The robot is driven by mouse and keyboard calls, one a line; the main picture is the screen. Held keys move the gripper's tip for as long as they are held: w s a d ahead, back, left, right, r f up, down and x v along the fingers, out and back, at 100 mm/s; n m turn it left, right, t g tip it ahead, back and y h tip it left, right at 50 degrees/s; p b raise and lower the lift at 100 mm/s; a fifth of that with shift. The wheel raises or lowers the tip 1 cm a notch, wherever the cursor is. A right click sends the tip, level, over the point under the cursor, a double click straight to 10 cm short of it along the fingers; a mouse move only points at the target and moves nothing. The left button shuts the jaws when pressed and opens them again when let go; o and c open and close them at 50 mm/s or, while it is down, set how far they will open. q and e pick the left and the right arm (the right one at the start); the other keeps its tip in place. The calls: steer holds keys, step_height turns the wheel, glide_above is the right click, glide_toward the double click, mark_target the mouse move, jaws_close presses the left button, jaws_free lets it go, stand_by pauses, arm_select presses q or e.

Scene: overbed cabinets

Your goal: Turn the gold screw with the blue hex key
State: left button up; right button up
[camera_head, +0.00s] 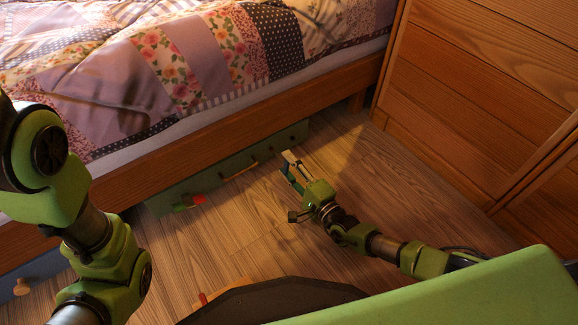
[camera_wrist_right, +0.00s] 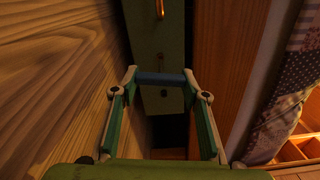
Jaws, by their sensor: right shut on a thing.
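My right gripper (camera_head: 291,165) is low over the floor, close to the right end of the green drawer front under the bed. In the right wrist view my right gripper (camera_wrist_right: 161,78) has its fingers apart, closed on the blue hex key (camera_wrist_right: 162,79), which shows as a short blue bar between the tips. The green drawer front (camera_wrist_right: 155,40) lies beyond it, with small dark spots. A gold-coloured piece (camera_wrist_right: 160,8) is at the top edge of that view; I cannot tell whether it is the gold screw or a handle. My left gripper is out of view.
A wooden cabinet (camera_head: 480,100) stands at the right. Bare wooden floor (camera_head: 240,225) lies left of my right gripper.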

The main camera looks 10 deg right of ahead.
steer(key=shift+b+x, duration=0.55)
steer(key=shift+x, duration=0.35)
stand_by(0.4)
steer(key=m, duration=0.5)
steer(key=shift+f+m, duration=0.1)
steer(key=shift+m, duration=0.3)
steer(key=m, duration=0.6)
steer(key=shift+a+f, duration=0.1)
steer(key=shift+a, duration=0.05)
steer(key=m, duration=0.6)
steer(key=shift+s+a+m, duration=0.1)
steer(key=shift+s+m, duration=0.05)
steer(key=shift+m, duration=0.15)
steer(key=m, duration=0.6)
steer(key=shift+a+m, duration=0.15)
steer(key=shift+m, duration=0.25)
